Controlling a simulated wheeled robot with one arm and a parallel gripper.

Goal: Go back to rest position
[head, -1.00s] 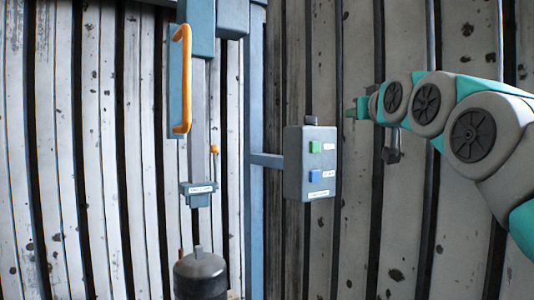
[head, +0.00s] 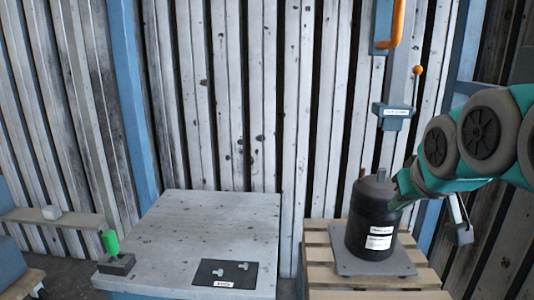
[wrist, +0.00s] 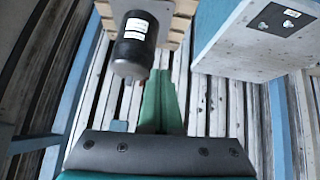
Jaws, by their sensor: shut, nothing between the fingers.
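My gripper (head: 403,194) is at the right of the head view, at the end of my grey and green arm. It overlaps the right side of a dark cylinder (head: 372,225) in the picture; I cannot tell whether they touch. In the wrist view my gripper (wrist: 161,78) shows two green fingers lying together with nothing between them. The cylinder (wrist: 135,42) appears there to the left of the fingertips, apart from them in the picture.
The cylinder stands upright on a grey plate (head: 352,264) on a wooden pallet (head: 318,258). An orange handle (head: 397,22) and labelled block (head: 393,115) hang above.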

